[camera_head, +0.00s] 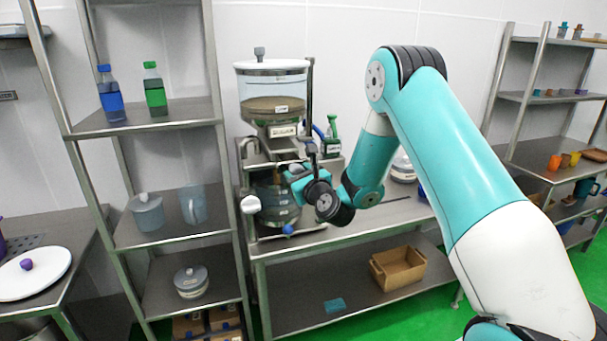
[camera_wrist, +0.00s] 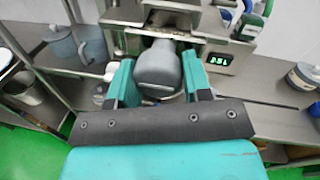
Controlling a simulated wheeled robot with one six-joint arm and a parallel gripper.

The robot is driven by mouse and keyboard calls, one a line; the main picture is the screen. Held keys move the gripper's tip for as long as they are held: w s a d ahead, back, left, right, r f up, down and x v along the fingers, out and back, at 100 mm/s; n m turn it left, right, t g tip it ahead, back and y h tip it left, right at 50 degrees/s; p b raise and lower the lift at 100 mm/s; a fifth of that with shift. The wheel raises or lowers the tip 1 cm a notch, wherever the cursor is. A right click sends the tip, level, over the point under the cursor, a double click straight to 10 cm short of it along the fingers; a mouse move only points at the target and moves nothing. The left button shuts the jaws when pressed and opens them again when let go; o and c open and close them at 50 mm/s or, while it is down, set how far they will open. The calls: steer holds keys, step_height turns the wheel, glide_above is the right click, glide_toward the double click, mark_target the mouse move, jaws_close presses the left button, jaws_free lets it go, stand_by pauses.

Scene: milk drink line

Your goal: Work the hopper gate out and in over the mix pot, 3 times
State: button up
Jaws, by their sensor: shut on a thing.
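The hopper (camera_head: 272,88) is a clear, lidded vessel part filled with brown powder, standing on a metal frame on the bench. The mix pot (camera_head: 270,212) is a clear vessel below it, partly hidden by my arm. My gripper (camera_head: 290,175) is in front of the frame, between hopper and pot. In the wrist view, its teal fingers are shut on the grey knob of the hopper gate (camera_wrist: 158,72), one finger on each side. The knob points towards me from under the hopper housing. How far out the gate stands I cannot tell.
A small green-lit display (camera_wrist: 220,61) is right of the knob. Green and blue bottles (camera_head: 331,128) stand close behind on the right. A shelf rack (camera_head: 170,235) with jars and a jug is at left. A brown crate (camera_head: 398,268) lies on the lower shelf.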

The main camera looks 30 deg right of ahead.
steer(key=shift+s+a+f, duration=0.1)
steer(key=shift+f, duration=0.05)
steer(key=o, duration=1.3)
steer(key=shift+s, duration=0.1)
steer(key=shift+c, duration=0.2)
steer(key=s+a+b, duration=0.1)
steer(key=s+b, duration=1.6)
steer(key=b, duration=0.7)
steer(key=shift+s, duration=0.2)
